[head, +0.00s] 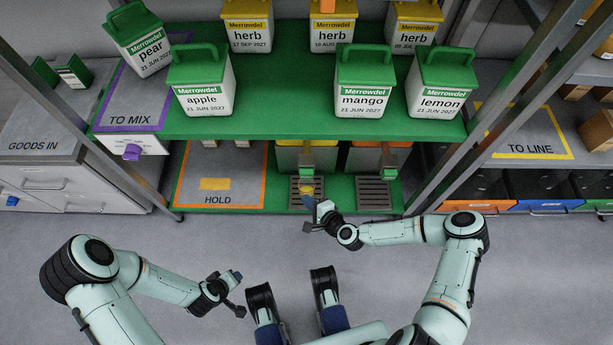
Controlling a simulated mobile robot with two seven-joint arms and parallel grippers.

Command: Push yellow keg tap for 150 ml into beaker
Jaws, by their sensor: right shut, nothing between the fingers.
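The yellow keg (288,159) stands on the lower green shelf, its top hidden by the upper shelf. Its tap (306,171) points forward over the left drip tray (294,198). What looks like the beaker (306,187), small with yellow in it, is under the tap; its level cannot be read. My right gripper (311,205) is shut and empty, just in front of the beaker and below the tap. I cannot tell whether it touches the beaker. My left gripper (237,291) hangs over the floor, away from the shelf; its jaw opening is unclear.
An orange keg (366,159) with its own tap and drip tray (374,194) stands to the right. A HOLD mat (220,178) with a yellow label lies left. Metal posts flank the shelves.

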